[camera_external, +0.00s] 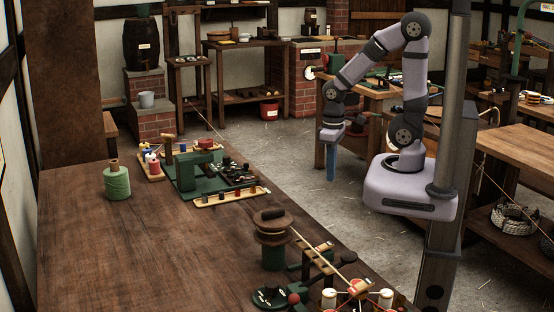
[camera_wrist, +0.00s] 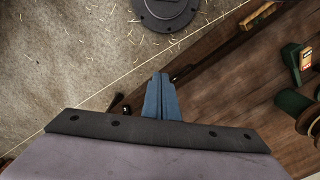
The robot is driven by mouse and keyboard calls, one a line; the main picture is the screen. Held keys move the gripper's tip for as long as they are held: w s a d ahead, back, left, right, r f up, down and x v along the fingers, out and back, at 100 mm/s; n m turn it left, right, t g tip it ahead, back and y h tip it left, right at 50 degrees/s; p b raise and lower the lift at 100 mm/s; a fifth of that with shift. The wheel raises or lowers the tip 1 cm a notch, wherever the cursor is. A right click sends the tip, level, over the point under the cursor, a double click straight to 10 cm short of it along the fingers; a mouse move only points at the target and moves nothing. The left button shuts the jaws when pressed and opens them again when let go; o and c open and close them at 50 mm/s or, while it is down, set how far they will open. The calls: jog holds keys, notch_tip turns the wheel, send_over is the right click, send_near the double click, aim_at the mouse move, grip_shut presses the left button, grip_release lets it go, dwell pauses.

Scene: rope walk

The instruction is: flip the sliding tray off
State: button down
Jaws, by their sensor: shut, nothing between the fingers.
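My gripper (camera_external: 331,178) hangs over the floor beyond the right edge of the brown table, its blue fingers pointing down. The wrist view shows the blue fingers (camera_wrist: 158,78) pressed together, with nothing held. Green equipment (camera_external: 205,172) with a narrow wooden tray (camera_external: 232,197) along its front sits on the table, well left of my gripper. The tray holds small coloured pieces. I cannot tell whether this is the sliding tray, and no switch state can be read. My gripper touches nothing in view.
A spool on a green post (camera_external: 272,235) and a geared rope device (camera_external: 356,291) stand at the front. The wrist view shows a dark round plate (camera_wrist: 166,12) on the floor. The table's left front is clear.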

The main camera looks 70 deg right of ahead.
jog(key=s+d+f+m+g+y+b, duration=0.1)
jog(key=s+d+f+m+b, duration=0.1)
jog(key=s+d+f+b, duration=0.3)
jog(key=s+d+f+m+g+b, duration=0.1)
jog(key=d+f+m+b, duration=0.15)
jog(key=f, duration=0.55)
jog(key=w+d+f+m+t+y+b, duration=0.2)
jog(key=d+f+m+y+b, duration=0.15)
jog(key=f+m, duration=0.35)
jog(key=w+d+f+m+t+y+b, duration=0.15)
jog(key=d+f+m+b, duration=0.3)
jog(key=f, duration=0.45)
jog(key=w+d+r+m+t+y, duration=0.1)
jog(key=w+d+r+m+t, duration=0.25)
jog(key=w, duration=0.35)
jog(key=w+d+r+m+t+y, duration=0.1)
jog(key=w+d+r+m+t, duration=0.2)
jog(key=w, duration=0.5)
jog(key=w+d+r+m+t+y, duration=0.1)
jog(key=w+r+m+t, duration=0.1)
jog(key=r, duration=0.5)
jog(key=w+d+r+m+t+y, duration=0.1)
jog(key=w+r+m+t, duration=0.2)
jog(key=r, duration=0.4)
jog(key=shift+w+r+m+t+y+b, duration=0.35)
jog(key=shift+w+r+t+b, duration=0.1)
jog(key=shift+w+t, duration=0.35)
